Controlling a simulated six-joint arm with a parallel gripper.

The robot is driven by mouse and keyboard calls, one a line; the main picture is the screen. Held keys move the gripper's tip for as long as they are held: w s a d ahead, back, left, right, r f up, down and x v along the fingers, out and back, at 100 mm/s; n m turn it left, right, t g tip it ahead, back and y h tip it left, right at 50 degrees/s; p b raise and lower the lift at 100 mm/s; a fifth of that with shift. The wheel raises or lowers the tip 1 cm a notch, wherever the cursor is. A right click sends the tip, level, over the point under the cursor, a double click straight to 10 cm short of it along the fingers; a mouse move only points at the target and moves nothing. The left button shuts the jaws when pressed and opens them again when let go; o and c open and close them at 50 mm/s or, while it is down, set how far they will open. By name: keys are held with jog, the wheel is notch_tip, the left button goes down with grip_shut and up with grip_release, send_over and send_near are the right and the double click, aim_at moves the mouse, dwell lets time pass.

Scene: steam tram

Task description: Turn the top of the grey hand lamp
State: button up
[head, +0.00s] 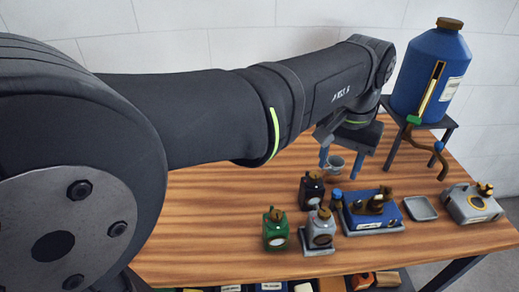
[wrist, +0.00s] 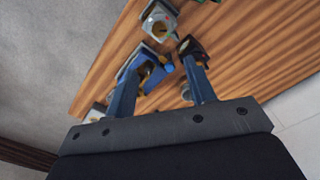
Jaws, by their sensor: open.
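The grey hand lamp (head: 320,233) stands upright on a grey base near the table's front edge in the head view, with a brown top. In the wrist view, the grey lamp (wrist: 158,22) is near the upper edge, beyond my fingertips. My gripper (head: 341,166) is open and empty, with two blue fingers pointing down. It is above the back of the table, behind the lamp and apart from it. In the wrist view, the spread fingers of my gripper (wrist: 160,66) show a blue device and a black lamp behind them.
A green lamp (head: 275,230) and a black lamp (head: 312,190) stand close to the grey one. The blue device (head: 374,212), a grey tray (head: 420,208) and a grey box (head: 470,204) are to the right. A blue tank (head: 425,75) stands behind. The left tabletop is clear.

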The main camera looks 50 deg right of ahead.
aim_at(327, 211)
notch_tip(327, 211, down, 15)
jog(key=shift+r, duration=0.1)
dwell(0.3)
jog(key=c, duration=1)
jog(key=m, duration=0.4)
jog(key=shift+s, duration=0.1)
jog(key=shift+m, duration=2)
